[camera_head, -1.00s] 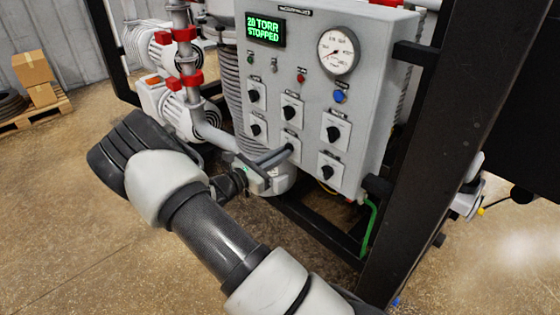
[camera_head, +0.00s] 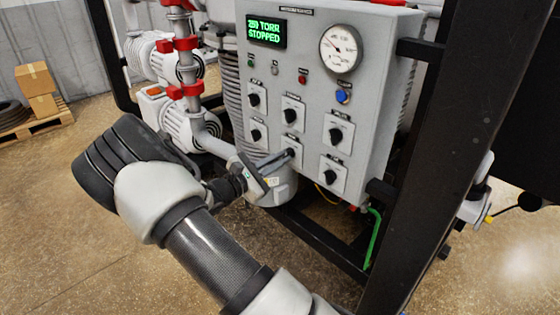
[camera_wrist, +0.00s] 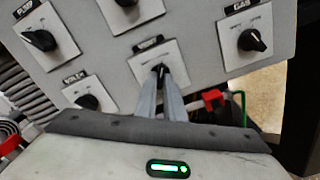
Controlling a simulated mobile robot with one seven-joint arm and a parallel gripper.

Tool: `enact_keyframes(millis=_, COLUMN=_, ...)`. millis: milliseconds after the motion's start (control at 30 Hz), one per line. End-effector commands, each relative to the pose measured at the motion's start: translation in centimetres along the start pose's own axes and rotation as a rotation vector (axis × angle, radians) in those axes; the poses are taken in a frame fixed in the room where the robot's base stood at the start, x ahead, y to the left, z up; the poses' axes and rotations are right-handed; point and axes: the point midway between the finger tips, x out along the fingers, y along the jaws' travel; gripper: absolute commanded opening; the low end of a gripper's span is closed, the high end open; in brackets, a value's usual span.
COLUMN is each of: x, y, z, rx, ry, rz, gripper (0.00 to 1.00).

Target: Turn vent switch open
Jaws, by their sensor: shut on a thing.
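The vent switch (camera_wrist: 161,71) is a small black knob on a white square plate, under a dark label, on the grey control panel (camera_head: 375,110). In the head view it is the lower middle switch (camera_head: 291,141). My gripper (camera_wrist: 163,78) has its two long grey fingers shut on the knob, one on each side. In the head view my gripper (camera_head: 288,154) reaches the switch from the lower left. The fingertips cover much of the knob, so its exact angle is hard to tell. The panel looks tilted in the wrist view.
Similar black knobs surround it, including the gas switch (camera_wrist: 251,40) and pump switch (camera_wrist: 40,40). A green display (camera_head: 267,31) reads STOPPED with a blurred TORR number. A round gauge (camera_head: 341,48) and blue button (camera_head: 342,96) sit above. A black frame post (camera_head: 440,150) stands right.

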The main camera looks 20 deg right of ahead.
Motion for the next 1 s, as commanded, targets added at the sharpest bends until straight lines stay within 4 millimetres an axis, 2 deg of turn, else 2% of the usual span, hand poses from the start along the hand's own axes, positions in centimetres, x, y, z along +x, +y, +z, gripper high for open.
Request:
enact_keyframes(millis=267, x=0.0, y=0.0, z=0.0, rx=0.003, ry=0.001, rz=-0.001, gripper=0.00)
enact_keyframes(millis=300, x=0.0, y=0.0, z=0.0, rx=0.003, ry=0.001, rz=-0.001, gripper=0.14)
enact_keyframes(millis=400, x=0.0, y=0.0, z=0.0, rx=0.002, ry=0.000, rz=-0.001, gripper=0.27)
enact_keyframes(millis=767, x=-0.5, y=0.0, z=0.0, rx=0.001, ry=0.001, rz=0.001, gripper=0.27)
enact_keyframes(millis=867, x=-1.8, y=0.1, z=-0.1, rx=0.001, ry=0.003, rz=0.003, gripper=0.27)
enact_keyframes(millis=1000, x=-4.7, y=0.1, z=-0.1, rx=0.002, ry=0.005, rz=0.003, gripper=0.27)
